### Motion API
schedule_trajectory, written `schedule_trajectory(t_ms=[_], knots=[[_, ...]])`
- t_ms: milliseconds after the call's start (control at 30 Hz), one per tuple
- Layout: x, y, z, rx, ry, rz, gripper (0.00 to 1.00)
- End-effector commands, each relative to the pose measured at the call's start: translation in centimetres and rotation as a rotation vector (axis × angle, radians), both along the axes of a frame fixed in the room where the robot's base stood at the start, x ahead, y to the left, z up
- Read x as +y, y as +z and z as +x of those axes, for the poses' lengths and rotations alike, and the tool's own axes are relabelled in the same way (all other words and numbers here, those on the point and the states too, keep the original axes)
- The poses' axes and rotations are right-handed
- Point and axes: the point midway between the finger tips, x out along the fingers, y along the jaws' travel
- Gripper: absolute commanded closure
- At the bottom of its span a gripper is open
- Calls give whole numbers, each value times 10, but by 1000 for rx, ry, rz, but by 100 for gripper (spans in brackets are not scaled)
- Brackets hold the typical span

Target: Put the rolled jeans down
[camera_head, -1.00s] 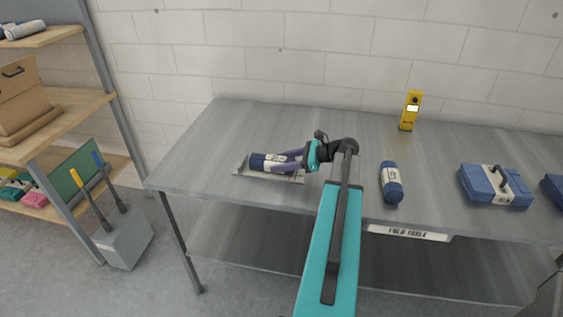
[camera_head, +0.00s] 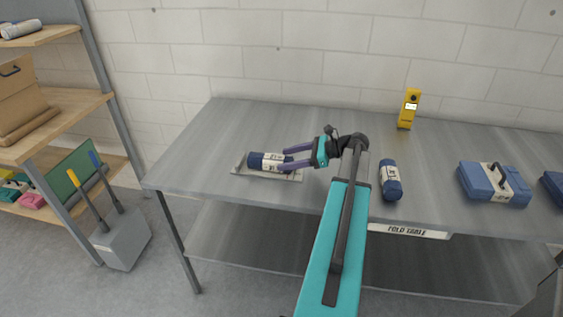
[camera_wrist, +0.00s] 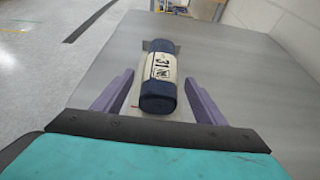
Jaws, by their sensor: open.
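The rolled jeans (camera_head: 268,162) are a dark blue roll with a white label band, lying on a flat light grey tray or plate (camera_head: 292,177) on the left half of the table. In the wrist view the roll (camera_wrist: 158,98) lies lengthwise ahead, between my two purple fingers. My gripper (camera_head: 285,160) is open, with a finger on each side of the roll's near end. In the wrist view gaps show between the roll and both fingers (camera_wrist: 160,95).
The metal fold table (camera_head: 220,125) has another blue roll (camera_head: 390,180) right of my arm, a blue case (camera_head: 494,184) farther right and a yellow device (camera_head: 408,108) at the back. Shelves (camera_head: 65,105) stand at the left. The table's back left is clear.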

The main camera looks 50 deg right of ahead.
Motion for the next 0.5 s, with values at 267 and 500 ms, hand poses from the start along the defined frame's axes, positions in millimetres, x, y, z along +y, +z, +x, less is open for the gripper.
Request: schedule_trajectory(t_ms=[267, 500], knots=[[-24, 16, -36, 0, -2, -2, 35], [-37, 28, -58, 0, -1, 0, 35]])
